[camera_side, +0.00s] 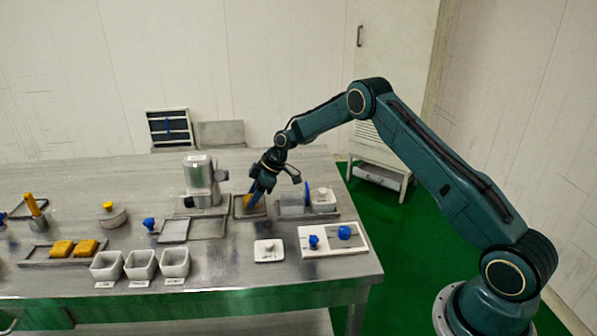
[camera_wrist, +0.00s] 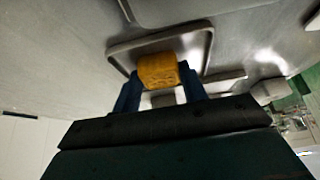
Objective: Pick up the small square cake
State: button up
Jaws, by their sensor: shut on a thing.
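The small square cake (camera_wrist: 158,70) is orange-yellow and sits between the two blue fingers of my gripper (camera_wrist: 160,88) in the wrist view. My gripper is shut on it. In the side view my gripper (camera_side: 256,198) points down over a small shallow tray (camera_side: 238,214), and the cake (camera_side: 247,201) shows beside the fingers, partly hidden by them. The tray's rim (camera_wrist: 210,45) shows behind the cake in the wrist view. I cannot tell whether the cake touches the tray floor or is just above it.
Two more orange cakes (camera_side: 74,248) lie on a left tray. A grey machine (camera_side: 201,180) stands left of my gripper. White cups (camera_side: 141,263) and a white tray with blue knobs (camera_side: 333,242) stand in front.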

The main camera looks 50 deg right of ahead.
jog(key=shift+r, duration=0.1)
notch_tip(320, 180, up, 20)
dwell(0.8)
jog(key=shift+a, duration=0.15)
dwell(0.5)
